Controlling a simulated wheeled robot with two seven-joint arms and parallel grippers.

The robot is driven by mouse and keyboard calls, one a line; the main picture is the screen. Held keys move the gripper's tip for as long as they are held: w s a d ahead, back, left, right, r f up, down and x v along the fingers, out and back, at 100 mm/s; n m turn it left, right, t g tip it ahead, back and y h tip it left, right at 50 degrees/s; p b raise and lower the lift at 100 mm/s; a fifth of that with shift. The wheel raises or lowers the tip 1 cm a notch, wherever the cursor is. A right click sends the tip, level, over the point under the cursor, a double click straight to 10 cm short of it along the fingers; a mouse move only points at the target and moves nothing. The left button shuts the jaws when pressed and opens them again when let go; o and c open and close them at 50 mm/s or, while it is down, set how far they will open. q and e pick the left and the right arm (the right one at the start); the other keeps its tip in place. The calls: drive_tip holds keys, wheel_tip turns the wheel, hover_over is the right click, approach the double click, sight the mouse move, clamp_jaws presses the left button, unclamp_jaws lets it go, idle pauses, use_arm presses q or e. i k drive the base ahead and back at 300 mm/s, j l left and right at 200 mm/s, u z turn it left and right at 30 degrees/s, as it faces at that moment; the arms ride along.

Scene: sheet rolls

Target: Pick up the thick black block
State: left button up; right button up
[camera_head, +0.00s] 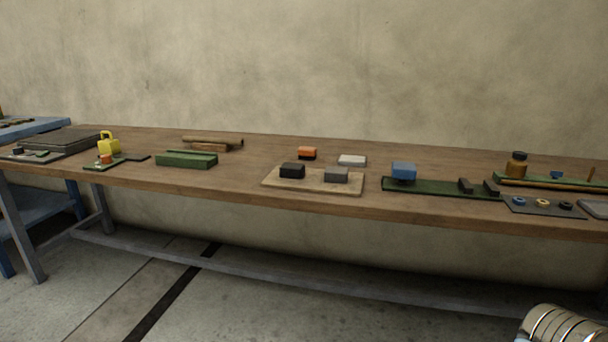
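A thick black block (292,170) sits on the left half of a tan board (315,186) near the front edge of the table. A grey block (336,174) lies on the same board just to its right, with a small gap between them. Neither of my grippers shows in this view. A shiny ribbed metal part at the lower right corner may be part of my own arm.
The long wooden table (240,165) runs along a wall.

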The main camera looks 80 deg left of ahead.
sight(288, 170)
drive_tip(key=u, duration=2.85)
